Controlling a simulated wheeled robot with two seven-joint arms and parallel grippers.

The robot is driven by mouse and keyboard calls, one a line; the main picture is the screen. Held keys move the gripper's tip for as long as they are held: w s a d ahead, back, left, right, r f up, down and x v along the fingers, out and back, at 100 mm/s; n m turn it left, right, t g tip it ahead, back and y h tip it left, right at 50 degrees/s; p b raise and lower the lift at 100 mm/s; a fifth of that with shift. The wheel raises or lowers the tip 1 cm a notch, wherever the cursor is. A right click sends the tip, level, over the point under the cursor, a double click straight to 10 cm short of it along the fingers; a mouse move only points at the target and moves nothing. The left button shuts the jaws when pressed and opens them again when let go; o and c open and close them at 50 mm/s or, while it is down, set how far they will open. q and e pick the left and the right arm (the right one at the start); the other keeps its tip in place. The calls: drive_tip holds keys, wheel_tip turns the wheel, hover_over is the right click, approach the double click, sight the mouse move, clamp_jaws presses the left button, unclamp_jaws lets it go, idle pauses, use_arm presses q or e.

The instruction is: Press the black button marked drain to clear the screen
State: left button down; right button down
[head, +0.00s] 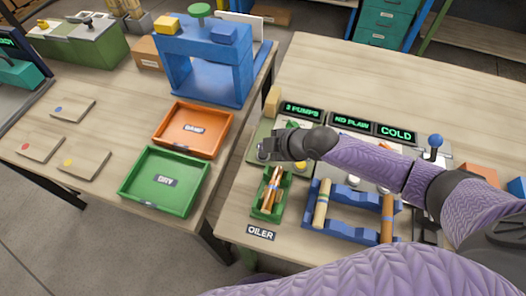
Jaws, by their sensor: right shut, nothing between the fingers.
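The screen reading "2 PUMPS" (302,110) is lit green at the back of the oiler station. The station's grey-green panel (257,136) sits in front of it, with a yellow part (300,166) showing beside my gripper. My right gripper (266,150) is shut and empty, over the left part of this panel. I cannot tell whether its tips touch anything. I cannot make out a black button marked drain; my dark gripper and wrist cover part of the panel. My left gripper is not in view.
Screens "NO PLAIN" (352,121) and "COLD" (397,132) stand to the right. A green holder (259,209) with turned sticks, an "OILER" label (261,232) and a blue rack (345,228) lie in front. Orange (229,128) and green (124,190) trays are on the left table.

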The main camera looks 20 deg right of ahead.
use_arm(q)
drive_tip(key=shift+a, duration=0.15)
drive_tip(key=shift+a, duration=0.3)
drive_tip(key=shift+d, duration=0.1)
use_arm(e)
drive_tip(key=shift+f+b, duration=0.35)
drive_tip(key=shift+f, duration=0.15)
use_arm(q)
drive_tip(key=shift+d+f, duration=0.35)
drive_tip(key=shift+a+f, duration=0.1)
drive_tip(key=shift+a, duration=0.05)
